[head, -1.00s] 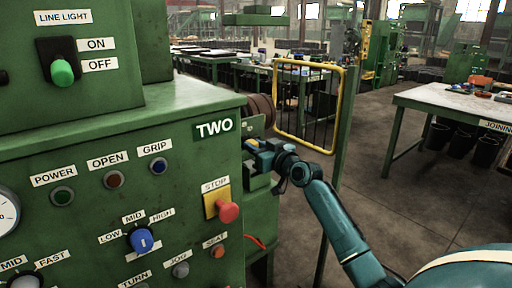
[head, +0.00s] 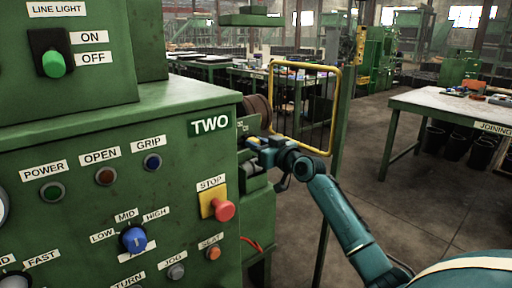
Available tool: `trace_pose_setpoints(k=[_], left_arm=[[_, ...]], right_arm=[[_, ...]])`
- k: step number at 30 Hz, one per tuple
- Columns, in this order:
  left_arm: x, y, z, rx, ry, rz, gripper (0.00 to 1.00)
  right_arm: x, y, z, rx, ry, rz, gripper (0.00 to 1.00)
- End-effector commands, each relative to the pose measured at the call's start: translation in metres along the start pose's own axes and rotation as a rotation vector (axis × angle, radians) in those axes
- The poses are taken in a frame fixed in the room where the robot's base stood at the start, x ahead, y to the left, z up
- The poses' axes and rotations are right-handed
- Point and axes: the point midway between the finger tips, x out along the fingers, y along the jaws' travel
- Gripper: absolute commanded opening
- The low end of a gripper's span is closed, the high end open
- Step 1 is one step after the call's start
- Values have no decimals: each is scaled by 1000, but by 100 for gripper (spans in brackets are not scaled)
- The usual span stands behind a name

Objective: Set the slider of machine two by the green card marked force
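Machine two is the large green cabinet (head: 95,130) filling the left of the head view, with a TWO label (head: 210,124) at its upper right corner. My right gripper (head: 256,146) is just beyond the cabinet's right edge, at a small green plate (head: 247,124) with small markings that I cannot read. Its fingers are small and partly hidden, so I cannot tell whether they are open or shut, or touch anything. I cannot make out the slider or a green card marked force. My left gripper is not in view.
The front panel carries a red stop button (head: 223,210), a blue knob (head: 133,239) and several small buttons. A yellow frame (head: 337,110) stands behind my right gripper. A table (head: 450,104) is at the right. Open floor (head: 400,195) lies between.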

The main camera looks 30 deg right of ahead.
Motion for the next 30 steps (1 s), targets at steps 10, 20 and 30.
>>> trace_pose_setpoints(k=[10, 20, 30], left_arm=[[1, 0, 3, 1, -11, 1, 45], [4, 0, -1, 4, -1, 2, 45], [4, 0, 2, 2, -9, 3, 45]], right_arm=[[-1, 4, -2, -2, 2, 7, 45], [-12, 3, 0, -3, 1, 6, 45], [-77, 3, 1, -6, -2, 6, 45]])
